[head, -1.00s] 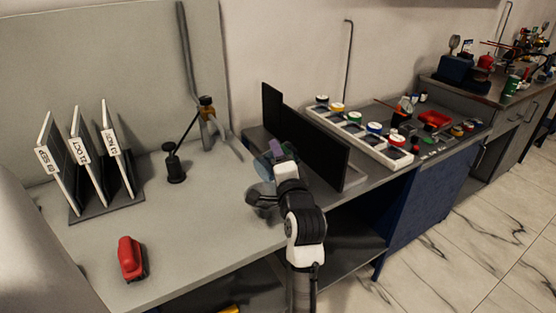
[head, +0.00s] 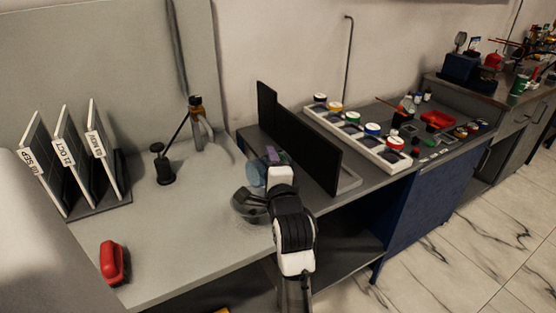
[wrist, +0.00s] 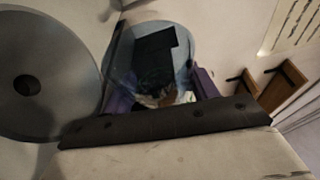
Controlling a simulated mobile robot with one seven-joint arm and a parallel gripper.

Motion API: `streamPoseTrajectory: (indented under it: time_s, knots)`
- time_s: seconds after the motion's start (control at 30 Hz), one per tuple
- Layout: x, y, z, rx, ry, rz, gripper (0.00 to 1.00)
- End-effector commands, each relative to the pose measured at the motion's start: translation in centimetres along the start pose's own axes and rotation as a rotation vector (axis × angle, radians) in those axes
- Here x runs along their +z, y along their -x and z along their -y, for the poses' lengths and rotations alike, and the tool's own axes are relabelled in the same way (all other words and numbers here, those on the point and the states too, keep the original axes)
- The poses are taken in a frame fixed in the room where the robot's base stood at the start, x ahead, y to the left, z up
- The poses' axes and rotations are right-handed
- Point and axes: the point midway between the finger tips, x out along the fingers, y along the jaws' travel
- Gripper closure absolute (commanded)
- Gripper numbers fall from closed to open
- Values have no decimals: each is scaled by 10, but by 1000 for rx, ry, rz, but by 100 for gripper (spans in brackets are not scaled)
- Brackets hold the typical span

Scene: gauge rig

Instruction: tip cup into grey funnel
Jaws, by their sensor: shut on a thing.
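A clear bluish cup (head: 254,173) is held by my gripper (head: 273,158) above the bench. In the wrist view the cup (wrist: 192,38) sits between the purple fingers of my gripper (wrist: 163,90). I look through its see-through wall; how far it is tilted and what it holds are unclear. The grey funnel (head: 240,207) is below and slightly left of the cup in the head view, partly hidden by my arm. In the wrist view the funnel (wrist: 55,60) is a wide grey disc with a dark central hole, just left of the cup.
Dark upright panels (head: 305,150) stand close to the right of my gripper. A black stand (head: 163,165) and a rack of labelled panels (head: 65,160) are to the left. A red-handled thing (head: 112,262) lies at the front left. The bench between is clear.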

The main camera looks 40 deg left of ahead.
Motion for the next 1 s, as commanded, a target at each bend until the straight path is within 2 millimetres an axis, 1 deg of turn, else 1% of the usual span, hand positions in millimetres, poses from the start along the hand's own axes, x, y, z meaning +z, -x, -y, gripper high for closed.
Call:
streamPoseTrajectory:
  time_s: [0.1, 0.23, 0.33, 0.57, 1.0]
  knots:
    - [3, 3, -1, 19, -52, -3, 64]
    - [1, 2, -3, 61, -150, -4, 64]
    - [-2, 0, -7, 116, -280, -5, 64]
    - [-2, 0, -9, 224, -537, -3, 64]
    - [1, 2, -7, 276, -663, -2, 64]
